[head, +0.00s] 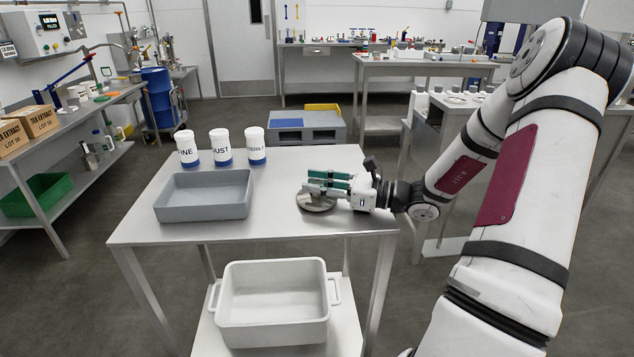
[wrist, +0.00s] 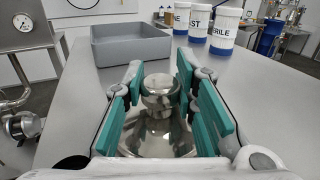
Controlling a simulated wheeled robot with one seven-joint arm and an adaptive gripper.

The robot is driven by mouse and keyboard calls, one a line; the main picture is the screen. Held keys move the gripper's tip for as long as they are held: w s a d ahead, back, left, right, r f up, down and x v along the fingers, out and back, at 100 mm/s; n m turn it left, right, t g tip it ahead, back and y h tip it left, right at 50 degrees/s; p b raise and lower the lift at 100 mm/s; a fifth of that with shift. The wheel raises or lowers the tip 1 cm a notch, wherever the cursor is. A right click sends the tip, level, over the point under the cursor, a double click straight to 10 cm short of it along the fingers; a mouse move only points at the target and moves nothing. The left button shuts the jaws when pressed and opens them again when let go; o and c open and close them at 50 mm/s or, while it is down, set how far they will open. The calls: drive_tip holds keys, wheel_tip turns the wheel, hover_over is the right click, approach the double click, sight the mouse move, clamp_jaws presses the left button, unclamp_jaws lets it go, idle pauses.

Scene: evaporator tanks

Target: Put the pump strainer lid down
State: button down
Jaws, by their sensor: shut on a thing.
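The pump strainer lid (head: 317,203) is a round, shiny metal disc at the right part of the steel table (head: 275,225). In the wrist view the lid (wrist: 158,138) lies below the fingers, with its round knob (wrist: 160,88) between them. My gripper (head: 314,183) has green finger pads and comes in from the right; it also shows in the wrist view (wrist: 160,76). It is shut on the lid by the knob. The lid looks level and at or very close to the tabletop; I cannot tell whether it touches. The fingers hide part of the lid.
A grey tray (head: 203,211) stands on the table to the left. Three white-and-blue jars (head: 222,147) stand behind it. A white tub (head: 273,335) sits on the shelf below. The tabletop between tray and lid is clear. The table's front edge is close to the lid.

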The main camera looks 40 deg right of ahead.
drive_tip(key=shift+f, duration=0.25)
drive_tip(key=c, duration=1.3)
unclamp_jaws()
drive_tip(key=shift+f, duration=0.15)
drive_tip(key=shift+s, duration=0.1)
